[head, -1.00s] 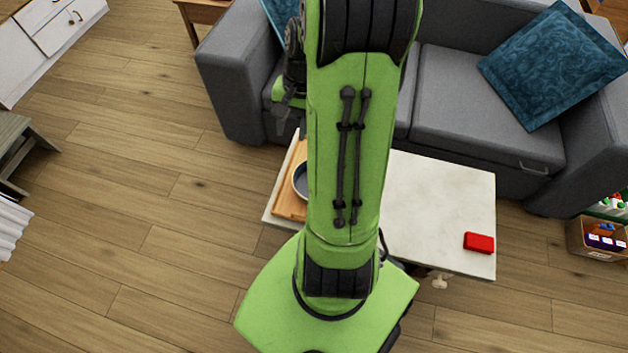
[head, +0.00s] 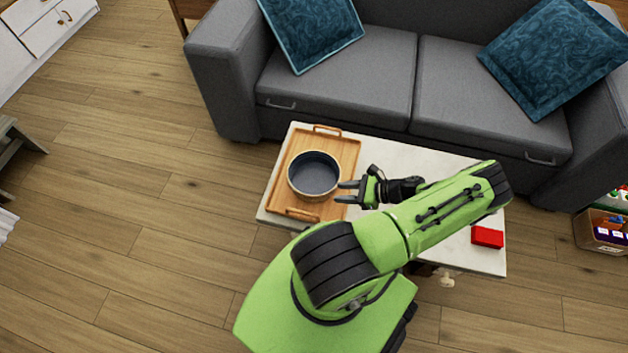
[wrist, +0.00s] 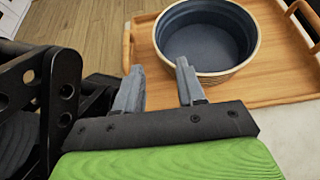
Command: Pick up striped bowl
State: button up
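The bowl (head: 315,176) is round with a dark blue-grey inside and a light tan outer wall. It stands upright on a wooden tray (head: 346,150) and looks empty. Whether its outer wall is striped is hard to tell. In the wrist view the bowl (wrist: 207,38) is just beyond the fingertips, a little to the right. My gripper (head: 346,191) is right of the bowl, close to its near right side, with its fingers pointing left. In the wrist view my gripper (wrist: 159,70) has its two grey fingers spread with nothing between them.
The tray lies on the left end of a white table (head: 410,158). A red block (head: 487,236) is at the table's right end. A grey sofa (head: 350,85) with blue cushions stands close behind. Open wooden floor lies to the left.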

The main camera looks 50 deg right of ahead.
jog(key=b+x, duration=0.1)
jog(key=x, duration=0.5)
jog(key=b+x, duration=0.2)
jog(key=x, duration=0.5)
jog(key=shift+a, duration=0.3)
jog(key=shift+r, duration=0.1)
grip_shut()
dwell(0.5)
